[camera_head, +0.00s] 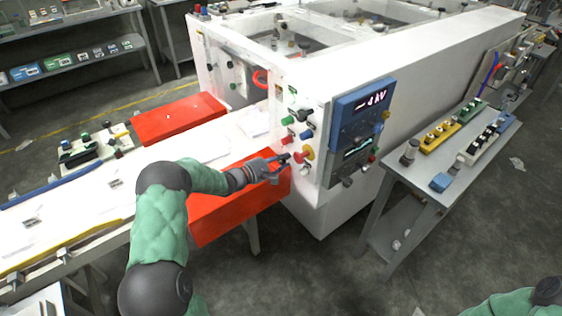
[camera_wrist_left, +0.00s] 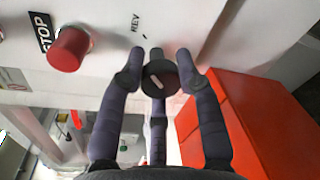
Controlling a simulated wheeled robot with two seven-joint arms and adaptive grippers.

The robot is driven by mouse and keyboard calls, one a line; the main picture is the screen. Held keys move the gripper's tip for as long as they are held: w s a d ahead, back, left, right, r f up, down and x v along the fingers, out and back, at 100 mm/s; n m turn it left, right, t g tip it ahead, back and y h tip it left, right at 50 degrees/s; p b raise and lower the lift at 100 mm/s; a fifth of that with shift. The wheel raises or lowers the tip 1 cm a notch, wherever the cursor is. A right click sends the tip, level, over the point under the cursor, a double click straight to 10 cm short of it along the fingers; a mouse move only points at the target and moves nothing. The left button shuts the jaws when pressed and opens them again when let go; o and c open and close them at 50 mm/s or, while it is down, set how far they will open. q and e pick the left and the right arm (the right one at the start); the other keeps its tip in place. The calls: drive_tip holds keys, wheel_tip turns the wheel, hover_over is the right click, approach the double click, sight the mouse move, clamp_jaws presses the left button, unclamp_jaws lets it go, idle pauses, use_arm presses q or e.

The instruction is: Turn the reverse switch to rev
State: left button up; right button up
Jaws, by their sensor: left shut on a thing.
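My left gripper (camera_head: 279,164) reaches the white machine's front face, beside the buttons. In the left wrist view its three purple-grey fingers (camera_wrist_left: 158,75) are closed around a round black switch knob (camera_wrist_left: 160,83). The knob has a short white line on it, slanted in the picture. A black REV label (camera_wrist_left: 135,22) is printed on the panel above the knob, with a small dark tick beside it. In the head view the fingers hide the knob. My right gripper is out of view.
A red STOP button (camera_wrist_left: 68,49) is left of the knob in the wrist view. Red panels (camera_head: 222,205) flank the white conveyor. A blue control box (camera_head: 362,120) sits right of the buttons. A grey side table (camera_head: 405,165) holds several switch blocks.

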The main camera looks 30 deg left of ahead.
use_arm(q)
drive_tip(key=shift+f, duration=0.35)
drive_tip(key=o, duration=1.2)
drive_tip(key=shift+c, duration=0.2)
drive_tip(key=shift+a+r, duration=0.1)
drive_tip(key=shift+r, duration=0.05)
drive_tip(key=v, duration=1.2)
